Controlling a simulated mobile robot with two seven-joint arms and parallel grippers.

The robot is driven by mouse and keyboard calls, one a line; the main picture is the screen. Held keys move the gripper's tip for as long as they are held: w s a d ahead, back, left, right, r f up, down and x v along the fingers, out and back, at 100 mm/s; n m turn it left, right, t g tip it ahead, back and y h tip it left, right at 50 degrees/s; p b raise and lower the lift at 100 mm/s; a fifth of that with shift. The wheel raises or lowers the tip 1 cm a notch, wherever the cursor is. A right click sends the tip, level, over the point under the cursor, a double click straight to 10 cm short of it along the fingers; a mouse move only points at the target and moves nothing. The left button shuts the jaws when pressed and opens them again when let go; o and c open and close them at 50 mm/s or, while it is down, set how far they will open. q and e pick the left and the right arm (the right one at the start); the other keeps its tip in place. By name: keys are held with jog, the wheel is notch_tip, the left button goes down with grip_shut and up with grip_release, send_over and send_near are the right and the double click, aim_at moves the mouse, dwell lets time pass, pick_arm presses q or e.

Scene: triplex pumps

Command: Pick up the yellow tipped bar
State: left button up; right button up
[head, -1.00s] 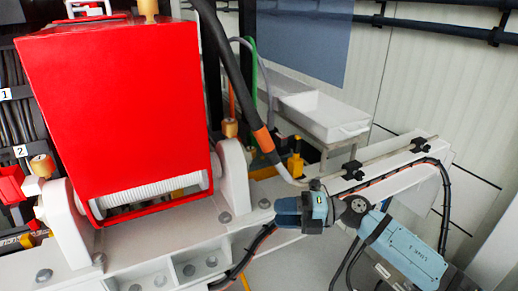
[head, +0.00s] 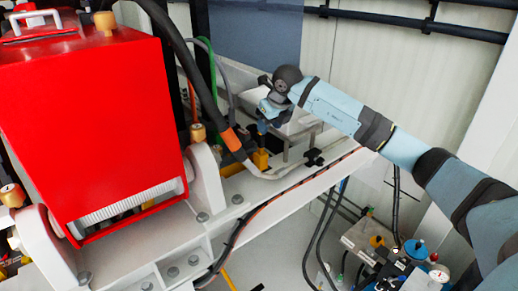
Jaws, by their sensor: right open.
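I cannot clearly make out a yellow tipped bar. A thin yellow strip (head: 229,280) shows low in the picture below the white beam, cut off by the bottom edge; I cannot tell if it is the bar. My right gripper (head: 263,122) is open and seems empty, in front of the white tray and above the beam, apart from the strip. Its fingers point down and are small and partly dark, so their tips are hard to see. My left gripper is not in view.
A red pump housing (head: 90,130) fills the left. A dark hose with an orange collar (head: 231,140) hangs beside my right gripper. The white beam (head: 285,200) carries a black clamp (head: 313,158) and cables. A white tray (head: 303,125) stands behind. Small equipment (head: 385,250) sits lower right.

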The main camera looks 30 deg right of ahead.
aim_at(262, 137)
jog(key=x, duration=0.3)
jog(key=shift+w+a+f+p, duration=0.15)
jog(key=shift+a+f+p, duration=0.1)
jog(key=shift+p, duration=0.1)
jog(key=p+x, duration=0.1)
jog(key=x, duration=0.3)
jog(key=shift+w+a, duration=0.15)
jog(key=shift+a, duration=0.05)
grip_shut()
